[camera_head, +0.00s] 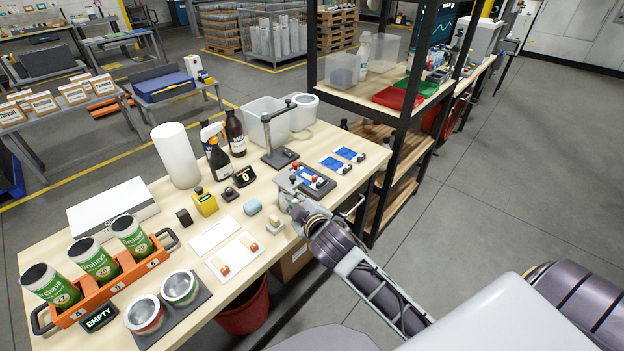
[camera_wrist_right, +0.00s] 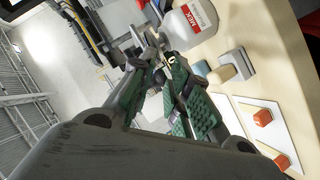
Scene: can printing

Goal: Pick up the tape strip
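Two pale tape strips with red ends lie on a white card near the front edge of the workbench. In the head view one strip (camera_head: 222,267) is at the card's left and the other (camera_head: 248,244) at its right. My left gripper is not in view.
Beside the card are a blank white sheet (camera_head: 214,236), a blue block (camera_head: 252,207) and a beige knob on a grey base (camera_head: 275,225). Green cans (camera_head: 95,262) stand in an orange carrier at left. A dark shelf rack (camera_head: 395,170) stands beyond the bench's right end.

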